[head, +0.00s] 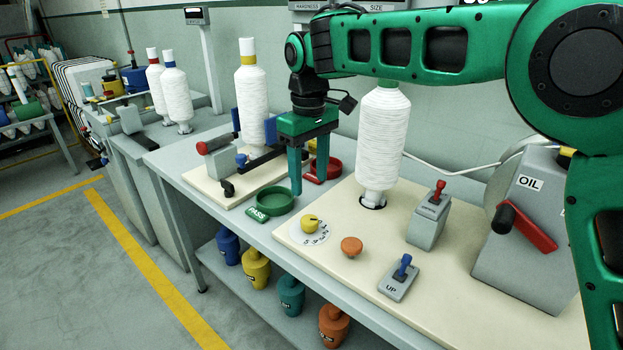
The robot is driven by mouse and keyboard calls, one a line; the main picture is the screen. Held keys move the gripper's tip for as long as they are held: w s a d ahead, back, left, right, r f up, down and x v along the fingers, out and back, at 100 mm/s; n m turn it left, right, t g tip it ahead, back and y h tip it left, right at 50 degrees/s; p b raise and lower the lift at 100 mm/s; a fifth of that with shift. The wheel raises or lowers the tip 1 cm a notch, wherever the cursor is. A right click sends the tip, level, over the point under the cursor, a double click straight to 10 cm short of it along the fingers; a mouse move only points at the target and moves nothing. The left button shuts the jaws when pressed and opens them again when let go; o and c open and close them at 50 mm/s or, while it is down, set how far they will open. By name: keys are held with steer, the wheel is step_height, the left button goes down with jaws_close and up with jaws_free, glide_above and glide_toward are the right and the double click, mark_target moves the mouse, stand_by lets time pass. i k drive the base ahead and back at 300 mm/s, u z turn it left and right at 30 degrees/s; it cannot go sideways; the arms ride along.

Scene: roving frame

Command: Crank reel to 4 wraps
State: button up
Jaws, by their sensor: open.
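A red crank arm (526,226) with a black knob (503,218) is on the sloped grey housing marked OIL (520,262) at the right of the bench. A round grey part at the housing's left edge may belong to the reel. I cannot see any wraps to count. My gripper (308,184) hangs fingers down over the middle of the bench, near the green ring dish. It is open and empty, well to the left of the crank and apart from it.
A white yarn cone (384,135) stands between my gripper and the housing. A grey box with a red lever (431,214), a blue UP switch (399,277), an orange knob (351,246) and a yellow dial (311,222) stand on the cream board. A white cable (446,168) runs behind.

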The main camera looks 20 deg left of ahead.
mark_target(507, 215)
steer(key=k, duration=1)
